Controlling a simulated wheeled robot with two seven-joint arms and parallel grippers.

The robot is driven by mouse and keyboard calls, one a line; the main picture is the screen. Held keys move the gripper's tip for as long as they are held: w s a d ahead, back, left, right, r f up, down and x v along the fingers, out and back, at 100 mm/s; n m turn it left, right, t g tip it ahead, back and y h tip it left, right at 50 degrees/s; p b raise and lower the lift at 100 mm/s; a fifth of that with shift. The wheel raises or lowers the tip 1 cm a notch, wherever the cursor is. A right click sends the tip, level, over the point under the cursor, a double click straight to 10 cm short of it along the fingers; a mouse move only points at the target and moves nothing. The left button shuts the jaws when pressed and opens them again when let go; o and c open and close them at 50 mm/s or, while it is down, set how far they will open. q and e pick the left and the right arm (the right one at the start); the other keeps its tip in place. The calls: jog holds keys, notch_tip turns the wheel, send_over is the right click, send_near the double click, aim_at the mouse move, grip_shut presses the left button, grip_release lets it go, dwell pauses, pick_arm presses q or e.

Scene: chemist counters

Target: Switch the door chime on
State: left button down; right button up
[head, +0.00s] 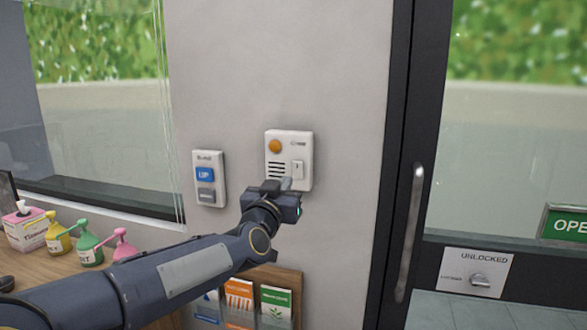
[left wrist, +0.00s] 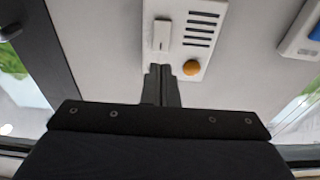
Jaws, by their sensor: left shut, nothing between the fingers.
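The door chime (head: 303,146) is a white box on the grey wall with an orange round lamp or button, speaker slots and a small white rocker switch (head: 298,169) at its lower right. My left gripper (head: 286,184) is shut and empty, its fingertips just below the switch. In the left wrist view the chime (left wrist: 205,50) appears upside down, with the switch (left wrist: 161,35) straight beyond the shut fingertips (left wrist: 161,70). A small gap seems to separate them; contact is not clear. The switch's on or off position cannot be told. My right gripper is not in view.
A blind control (head: 208,178) with a blue UP button is left of the chime. A glass door with a long handle (head: 409,230) and an UNLOCKED latch plate (head: 476,271) stands right. Leaflets (head: 276,304) hang below; pump bottles (head: 88,246) stand on the left counter.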

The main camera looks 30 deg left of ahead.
aim_at(297, 165)
pick_arm(q)
jog(key=p+x, duration=0.1)
jog(key=x, duration=0.6)
jog(key=shift+a+p, duration=0.1)
jog(key=shift+p, duration=0.2)
